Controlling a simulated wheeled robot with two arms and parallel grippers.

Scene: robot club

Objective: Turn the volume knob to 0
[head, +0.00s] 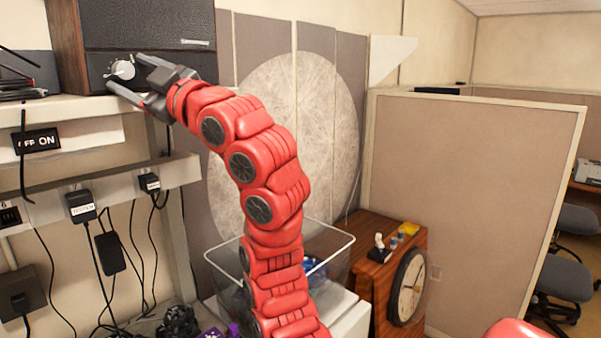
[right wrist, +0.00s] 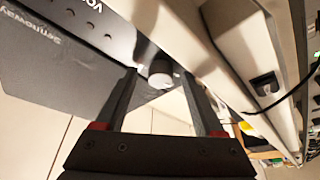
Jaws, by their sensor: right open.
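The volume knob (head: 122,69) is a small silver-white round knob low on the front of a dark speaker (head: 146,22) with wooden sides. My right gripper (head: 127,76) is at the knob, with its open fingers on either side of it. In the right wrist view the knob (right wrist: 160,76) shows between the two fingertips of the right gripper (right wrist: 161,78), with gaps that look small. I cannot tell whether a finger touches it. The knob's pointer and scale are too small to read. My left gripper is not in view.
The speaker stands on a white shelf (head: 80,107), whose edge runs close below the right gripper. An OFF/ON sign (head: 37,141) and plugged-in adapters (head: 81,205) with hanging cables are below. A wire-rimmed bin (head: 335,240) and wooden cabinet (head: 375,240) stand lower right.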

